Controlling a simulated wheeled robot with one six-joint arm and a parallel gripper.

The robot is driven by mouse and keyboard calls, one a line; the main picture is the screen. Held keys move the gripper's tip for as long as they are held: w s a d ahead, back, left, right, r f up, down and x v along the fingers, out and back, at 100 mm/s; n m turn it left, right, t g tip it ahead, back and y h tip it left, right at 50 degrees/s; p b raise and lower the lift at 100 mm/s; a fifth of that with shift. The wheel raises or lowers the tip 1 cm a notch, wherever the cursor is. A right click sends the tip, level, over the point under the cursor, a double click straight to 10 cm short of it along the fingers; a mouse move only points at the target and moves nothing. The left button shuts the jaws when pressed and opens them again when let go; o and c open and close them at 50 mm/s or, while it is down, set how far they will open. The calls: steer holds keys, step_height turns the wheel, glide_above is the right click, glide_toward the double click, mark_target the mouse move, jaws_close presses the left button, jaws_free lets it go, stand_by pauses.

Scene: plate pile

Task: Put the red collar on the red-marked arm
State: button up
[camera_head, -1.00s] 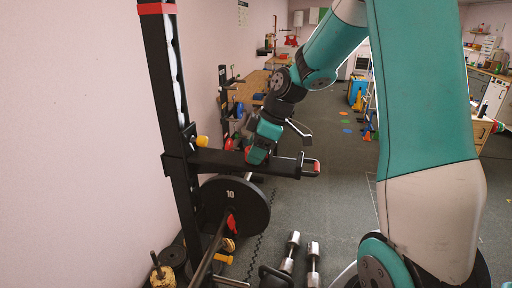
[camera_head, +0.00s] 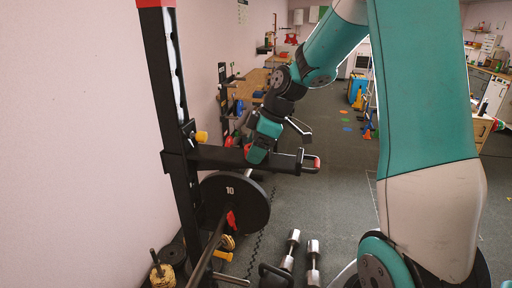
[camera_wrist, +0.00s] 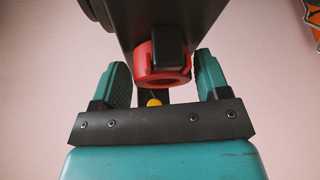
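The red collar (camera_wrist: 162,66), a ring with a black lever, sits between the two teal fingers of my gripper (camera_wrist: 164,80) in the wrist view. The fingers flank it closely on both sides. There my gripper (camera_head: 258,153) overlaps a black horizontal beam (camera_head: 222,159) that runs from the upright to a loop-shaped end with a red tip (camera_head: 317,163). A dark beam also fills the top middle of the wrist view, right by the collar. Contact between collar and beam cannot be told.
The black upright (camera_head: 165,75) with a red top band (camera_head: 155,3) stands by the pink wall. A weight plate marked 10 (camera_head: 245,203) hangs below the beam. Dumbbells (camera_head: 313,258) lie on the floor. A yellow knob (camera_head: 201,137) is on the upright. Floor right of the beam is open.

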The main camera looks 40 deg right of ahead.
steer(key=shift+s+a+f, duration=0.1)
steer(key=shift+s+f, duration=0.15)
steer(key=shift+f, duration=0.1)
steer(key=shift+r, duration=0.25)
steer(key=w+v, duration=0.1)
steer(key=v, duration=1.2)
steer(key=s+a+f+m+g, duration=0.1)
steer(key=s+a, duration=0.3)
steer(key=a, duration=0.5)
steer(key=s+a+f+m+g, duration=0.1)
steer(key=s+a, duration=0.2)
steer(key=a, duration=0.6)
steer(key=s+a+f, duration=0.2)
steer(key=s+a, duration=0.2)
steer(key=s, duration=0.2)
steer(key=s+a+f+m+g, duration=0.1)
steer(key=s+a+f, duration=0.1)
steer(key=s+a, duration=0.2)
steer(key=s, duration=0.3)
steer(key=shift+f+m, duration=0.3)
steer(key=shift+f, duration=0.05)
steer(key=shift+s+d, duration=0.1)
step_height(320, 180, down, 7)
steer(key=b, duration=0.7)
steer(key=shift+r, duration=0.2)
